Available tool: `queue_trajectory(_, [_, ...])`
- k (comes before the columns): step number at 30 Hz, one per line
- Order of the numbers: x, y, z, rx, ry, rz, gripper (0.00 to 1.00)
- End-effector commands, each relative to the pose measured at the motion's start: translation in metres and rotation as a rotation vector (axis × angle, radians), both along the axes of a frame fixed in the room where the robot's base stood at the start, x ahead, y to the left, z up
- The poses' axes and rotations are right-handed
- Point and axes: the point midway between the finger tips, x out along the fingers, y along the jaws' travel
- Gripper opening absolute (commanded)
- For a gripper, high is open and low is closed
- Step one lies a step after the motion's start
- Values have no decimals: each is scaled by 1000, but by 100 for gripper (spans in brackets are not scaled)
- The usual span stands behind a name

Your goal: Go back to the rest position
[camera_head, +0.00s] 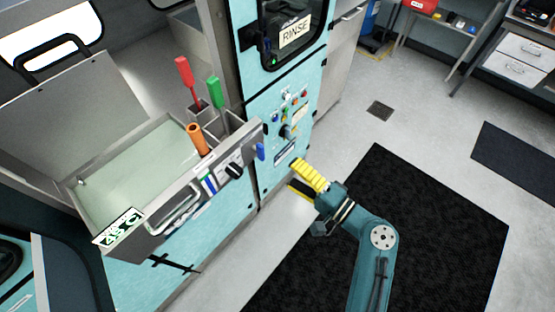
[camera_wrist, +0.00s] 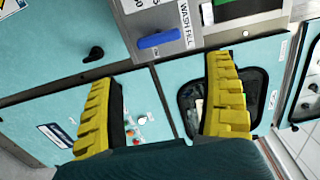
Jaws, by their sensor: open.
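My gripper (camera_head: 306,182) has yellow ribbed fingers at the end of my teal arm, in front of the turquoise cabinet fronts. In the wrist view my gripper (camera_wrist: 165,118) shows its two fingers spread wide apart with nothing between them. Past the fingers are a turquoise panel and a blue lever (camera_wrist: 158,39) beside a "WASH FILL" label. The blue lever also shows in the head view (camera_head: 261,152), just up and left of my gripper. The fingertips seem apart from the panels, but the exact gap is hard to tell.
An open wash tank (camera_head: 125,160) stands at left, with red (camera_head: 185,82), green (camera_head: 214,92) and orange (camera_head: 197,139) handles at its right end. A "RINSE" door (camera_head: 292,35) and a control panel (camera_head: 288,125) are behind my gripper. Black mat (camera_head: 430,215) and open floor lie right.

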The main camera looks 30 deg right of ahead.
Motion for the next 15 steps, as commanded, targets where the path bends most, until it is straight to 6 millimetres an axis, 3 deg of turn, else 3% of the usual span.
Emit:
queue_trajectory(4, [-11,-4,0,0,-1,0,83])
queue_trajectory(15, [-12,-4,0,0,-1,1,83])
